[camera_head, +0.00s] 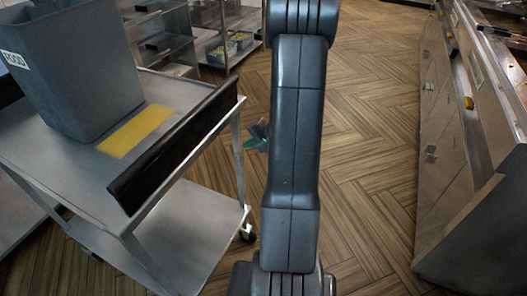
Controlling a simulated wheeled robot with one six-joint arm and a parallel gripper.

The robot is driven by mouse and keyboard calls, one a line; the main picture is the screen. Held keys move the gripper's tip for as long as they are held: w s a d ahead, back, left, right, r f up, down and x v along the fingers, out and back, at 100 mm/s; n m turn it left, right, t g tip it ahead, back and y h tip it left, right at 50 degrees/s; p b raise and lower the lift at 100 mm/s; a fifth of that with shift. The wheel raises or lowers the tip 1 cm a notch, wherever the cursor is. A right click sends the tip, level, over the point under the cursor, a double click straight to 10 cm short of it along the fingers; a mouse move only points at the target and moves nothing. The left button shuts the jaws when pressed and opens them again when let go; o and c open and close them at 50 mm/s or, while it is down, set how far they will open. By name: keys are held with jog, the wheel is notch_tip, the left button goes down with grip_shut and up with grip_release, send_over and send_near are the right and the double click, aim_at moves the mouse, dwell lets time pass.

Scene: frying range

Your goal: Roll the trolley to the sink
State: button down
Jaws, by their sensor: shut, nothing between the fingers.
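The trolley is a metal cart at the left, cut off by the frame edge, with a flat upper shelf (52,160) and a lower shelf (190,222). A thick black bar (175,150) runs along its near right edge. A caster (247,234) stands on the floor below that side. A tall grey bin (78,68) with a white label, partly reading "FOOD", stands on the upper shelf beside a yellow patch (136,130). My arm rises through the middle of the view, right of the trolley and apart from its bar. My gripper is not clearly visible. I cannot make out a sink.
A long metal counter (450,150) with knobs lines the right side. Metal racks (165,40) with containers stand at the back left. A small dark and green piece (257,135) shows beside my arm; I cannot tell what it is. The wood floor (370,130) between is clear.

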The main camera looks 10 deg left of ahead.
jog(key=shift+a, duration=0.35)
jog(key=shift+w, duration=0.1)
jog(key=w+a+b, duration=0.2)
jog(key=w+a, duration=0.1)
jog(key=a, duration=0.9)
jog(key=shift+w+r, duration=0.15)
jog(key=shift+w, duration=0.15)
jog(key=shift+a, duration=0.15)
